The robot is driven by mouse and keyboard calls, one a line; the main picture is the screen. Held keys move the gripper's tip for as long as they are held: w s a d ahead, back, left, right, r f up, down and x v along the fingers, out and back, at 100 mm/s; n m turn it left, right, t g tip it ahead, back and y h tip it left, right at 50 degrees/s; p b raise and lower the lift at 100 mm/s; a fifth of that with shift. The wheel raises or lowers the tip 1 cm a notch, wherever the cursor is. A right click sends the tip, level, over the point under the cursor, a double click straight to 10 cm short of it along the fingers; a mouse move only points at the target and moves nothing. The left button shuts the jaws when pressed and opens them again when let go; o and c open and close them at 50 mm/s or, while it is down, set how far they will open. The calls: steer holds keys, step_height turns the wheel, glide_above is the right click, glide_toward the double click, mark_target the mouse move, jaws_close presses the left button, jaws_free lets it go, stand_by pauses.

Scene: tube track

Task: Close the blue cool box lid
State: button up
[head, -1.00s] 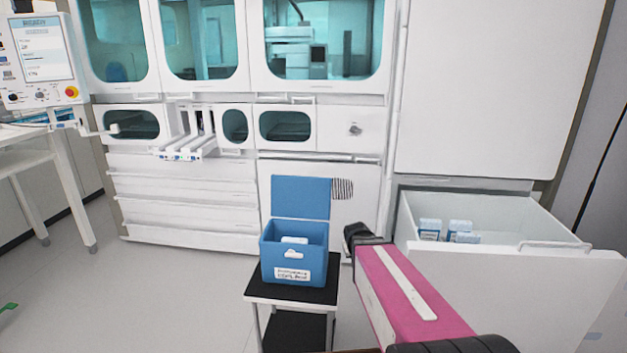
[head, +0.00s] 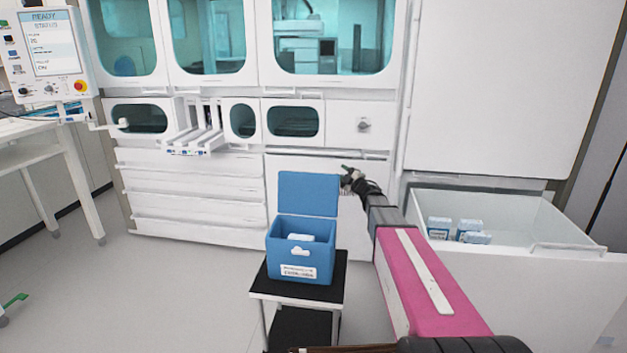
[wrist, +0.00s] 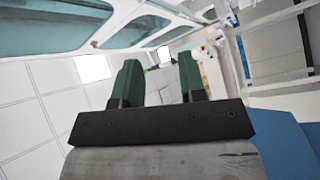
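The blue cool box (head: 285,262) stands on a small black-topped stand. Its blue lid (head: 308,194) is open and stands upright at the back of the box. A white item (head: 300,238) shows inside. My gripper (head: 346,172) is at the upper right corner of the lid; I cannot tell whether they touch. In the wrist view the two green fingers of my gripper (wrist: 160,75) are apart with nothing between them. A blue surface, likely the lid (wrist: 285,140), fills the lower right of that view.
The stand (head: 340,285) is only a little wider than the box. An open white drawer (head: 560,275) holding several small boxes (head: 455,230) is at the right. A white cabinet wall (head: 190,215) rises behind the box.

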mark_target(313, 178)
steer(key=s+a+n+g+y, duration=0.2)
steer(key=a+n+g, duration=0.2)
steer(key=n+g, duration=0.2)
steer(key=s+a+n+g+y, duration=0.2)
steer(key=a+n+g, duration=0.2)
steer(key=n+g, duration=0.2)
steer(key=s+a+n+g+y, duration=0.2)
steer(key=a+n+g, duration=0.2)
steer(key=n+g, duration=0.2)
steer(key=shift+a+r+g, duration=0.1)
steer(key=shift+a+g, duration=0.1)
steer(key=shift+g, duration=0.4)
steer(key=shift+a+r+g, duration=0.1)
steer(key=shift+a+g, duration=0.05)
steer(key=shift+g, duration=0.45)
jaws_close()
